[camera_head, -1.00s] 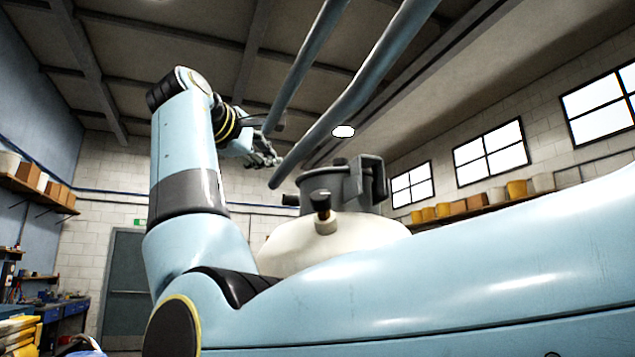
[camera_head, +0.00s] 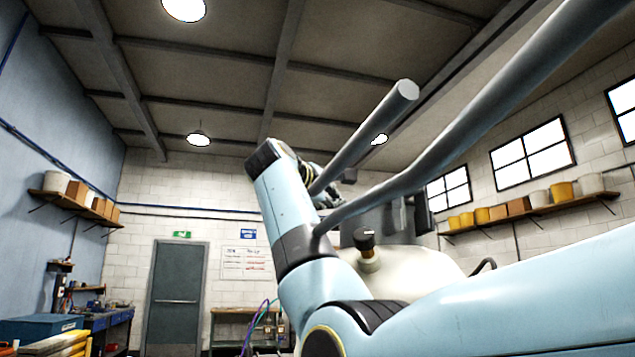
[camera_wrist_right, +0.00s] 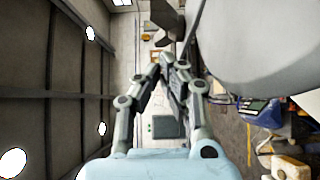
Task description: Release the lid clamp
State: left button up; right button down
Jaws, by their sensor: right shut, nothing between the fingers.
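The white tank (camera_head: 415,268) stands behind my right arm in the head view. On top is a grey lid with its upright clamp parts (camera_head: 385,222), partly hidden by a bar; a black knob (camera_head: 366,238) sits in front. My right gripper (camera_head: 324,192) is left of the lid, partly hidden behind the bars, so its exact gap to the clamp cannot be told. In the right wrist view my right gripper (camera_wrist_right: 168,64) has its fingertips together and empty. The white tank (camera_wrist_right: 265,40) and a dark grey part (camera_wrist_right: 168,18) appear beyond them. My left gripper is not in view.
A door (camera_head: 175,300), a workbench (camera_head: 110,325) and shelves (camera_head: 540,208) stand along the walls, farther off. Floor (camera_wrist_right: 245,150) shows beside the tank in the wrist view.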

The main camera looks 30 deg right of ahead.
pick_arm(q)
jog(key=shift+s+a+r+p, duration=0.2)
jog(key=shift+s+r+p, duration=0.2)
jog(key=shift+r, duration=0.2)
pick_arm(e)
jog(key=d, duration=0.2)
jog(key=shift+s+d, duration=0.35)
jog(key=shift+s, duration=0.05)
jog(key=shift+s, duration=0.1)
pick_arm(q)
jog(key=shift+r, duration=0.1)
pick_arm(e)
jog(key=shift+s+d, duration=0.35)
jog(key=shift+s, duration=0.2)
